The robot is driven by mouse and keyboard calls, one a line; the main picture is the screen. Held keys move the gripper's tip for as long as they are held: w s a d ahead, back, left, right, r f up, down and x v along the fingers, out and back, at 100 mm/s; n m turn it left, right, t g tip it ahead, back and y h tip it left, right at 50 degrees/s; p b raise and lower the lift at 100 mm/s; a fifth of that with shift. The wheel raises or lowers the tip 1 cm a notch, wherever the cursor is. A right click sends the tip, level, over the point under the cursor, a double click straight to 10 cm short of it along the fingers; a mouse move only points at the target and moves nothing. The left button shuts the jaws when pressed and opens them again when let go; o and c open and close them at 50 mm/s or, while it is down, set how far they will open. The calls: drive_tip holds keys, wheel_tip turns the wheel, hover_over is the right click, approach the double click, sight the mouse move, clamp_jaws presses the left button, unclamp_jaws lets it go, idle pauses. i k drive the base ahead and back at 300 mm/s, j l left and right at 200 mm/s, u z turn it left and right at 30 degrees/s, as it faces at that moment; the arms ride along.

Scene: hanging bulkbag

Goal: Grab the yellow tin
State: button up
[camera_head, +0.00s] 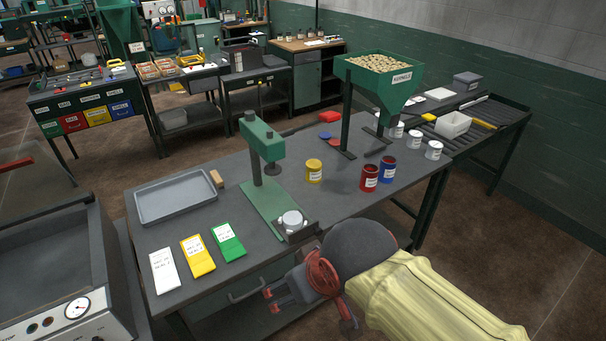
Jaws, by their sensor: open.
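The yellow tin (314,171) stands upright on the grey workbench (330,205), to the right of a green press (262,160). It has a white label and nothing covers it. My gripper (272,301) is at the front edge of the bench, in front of and below the tin in the picture. Its fingers point left and it is open, with nothing seen between them. It is well apart from the tin. My arm, in a pale yellow sleeve, comes in from the lower right.
A red tin (369,178) and a blue tin (387,168) stand right of the yellow tin, below a green kernels hopper (381,85). The press stands between the tin and a grey tray (176,197). White, yellow and green cards (228,241) lie front left. Bare bench surrounds the tin.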

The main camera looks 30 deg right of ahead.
sight(312, 175)
drive_tip(key=i+l+u, duration=0.15)
drive_tip(key=l, duration=0.15)
drive_tip(key=i+l+u, duration=0.1)
drive_tip(key=l, duration=0.2)
drive_tip(key=i+l+u, duration=0.15)
drive_tip(key=l, duration=0.2)
drive_tip(key=i+l+u, duration=0.1)
drive_tip(key=l, duration=0.25)
drive_tip(key=i, duration=0.1)
